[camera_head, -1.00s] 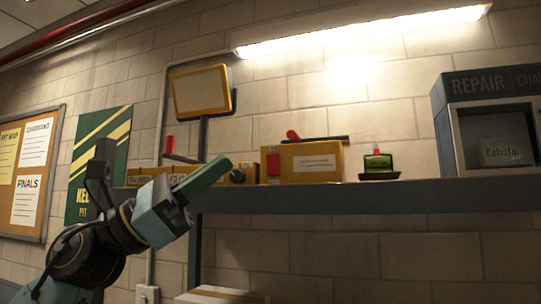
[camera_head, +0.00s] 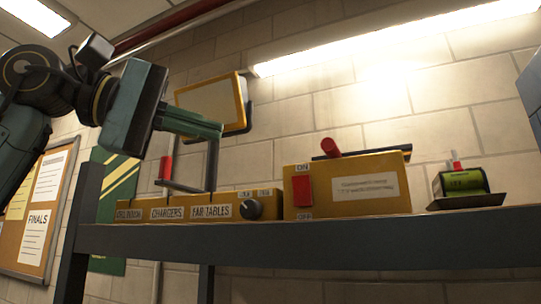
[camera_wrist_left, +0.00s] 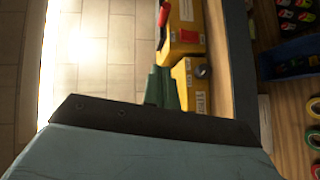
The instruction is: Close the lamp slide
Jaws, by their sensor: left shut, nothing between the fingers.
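My left gripper (camera_head: 190,122) is shut and empty, its green fingers pointing right above the shelf's left part, in front of the tilted yellow panel. The fingers also show in the wrist view (camera_wrist_left: 163,90). A yellow box (camera_head: 350,188) on the shelf has a red rocker (camera_head: 303,190) between ON and OFF labels. A black bar with a red knob (camera_head: 331,148) lies along its top. Left of it, a low yellow strip (camera_head: 165,209) carries labels, a black dial (camera_head: 250,208) and an upright red-handled lever (camera_head: 166,167). No part is legibly marked as the lamp slide. My right gripper is out of view.
The grey shelf (camera_head: 300,245) runs across, its post (camera_head: 78,235) at left. The yellow-framed panel (camera_head: 212,103) stands behind my fingers. A green device (camera_head: 460,182) sits on a black tray at right. A lit tube lamp (camera_head: 400,35) hangs above. A blue bin (camera_wrist_left: 290,60) shows in the wrist view.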

